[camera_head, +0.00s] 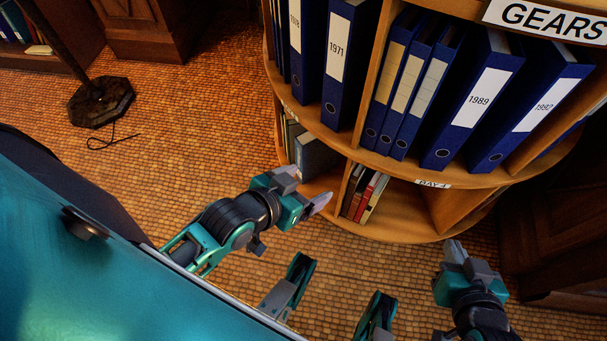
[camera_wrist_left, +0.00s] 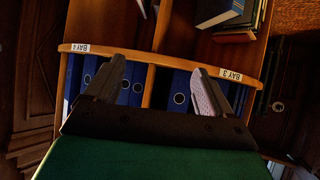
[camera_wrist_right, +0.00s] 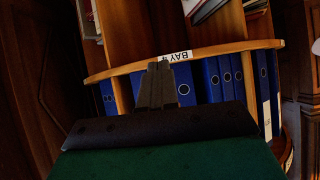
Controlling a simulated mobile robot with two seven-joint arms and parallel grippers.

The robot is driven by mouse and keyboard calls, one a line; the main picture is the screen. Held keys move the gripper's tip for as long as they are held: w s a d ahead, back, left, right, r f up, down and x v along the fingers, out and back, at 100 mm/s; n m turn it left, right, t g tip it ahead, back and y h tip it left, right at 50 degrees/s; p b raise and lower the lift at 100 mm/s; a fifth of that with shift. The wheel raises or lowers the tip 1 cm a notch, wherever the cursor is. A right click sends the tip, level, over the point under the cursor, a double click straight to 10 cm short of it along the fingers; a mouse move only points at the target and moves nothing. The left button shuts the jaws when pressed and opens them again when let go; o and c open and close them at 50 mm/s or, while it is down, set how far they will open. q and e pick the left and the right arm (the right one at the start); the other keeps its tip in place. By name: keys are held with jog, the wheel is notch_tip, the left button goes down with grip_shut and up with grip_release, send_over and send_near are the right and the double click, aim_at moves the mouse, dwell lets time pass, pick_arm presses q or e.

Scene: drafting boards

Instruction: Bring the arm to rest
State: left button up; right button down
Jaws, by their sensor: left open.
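My left gripper (camera_head: 306,187) is in the middle of the head view, in front of the lower tier of a round wooden shelf (camera_head: 385,232). Its two fingers are spread apart with nothing between them, and they show apart in the left wrist view too (camera_wrist_left: 157,88). My right gripper (camera_head: 454,252) is at the lower right of the head view, near the shelf's base. In the right wrist view its fingers (camera_wrist_right: 157,85) are together, with nothing visible held between them.
The shelf holds blue binders (camera_head: 480,100) above and several books (camera_head: 365,195) below. A GEARS sign (camera_head: 550,20) is at the top right. A dark stand base (camera_head: 101,101) with a cord is on the tiled floor (camera_head: 170,130) at left. A teal surface fills the lower left.

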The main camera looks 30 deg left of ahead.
pick_arm(q)
jog(key=s+a+r+y+p, duration=0.1)
jog(key=a+r+p, duration=0.2)
jog(key=r+p, duration=0.8)
jog(key=p, duration=0.5)
jog(key=shift+s+r, duration=0.25)
jog(key=shift+r, duration=0.1)
pick_arm(e)
jog(key=s+d+r, duration=0.1)
jog(key=d+r, duration=0.2)
jog(key=r, duration=0.8)
jog(key=shift+s+d+r+h, duration=0.2)
jog(key=shift+s+r+h, duration=0.1)
jog(key=shift+h, duration=0.1)
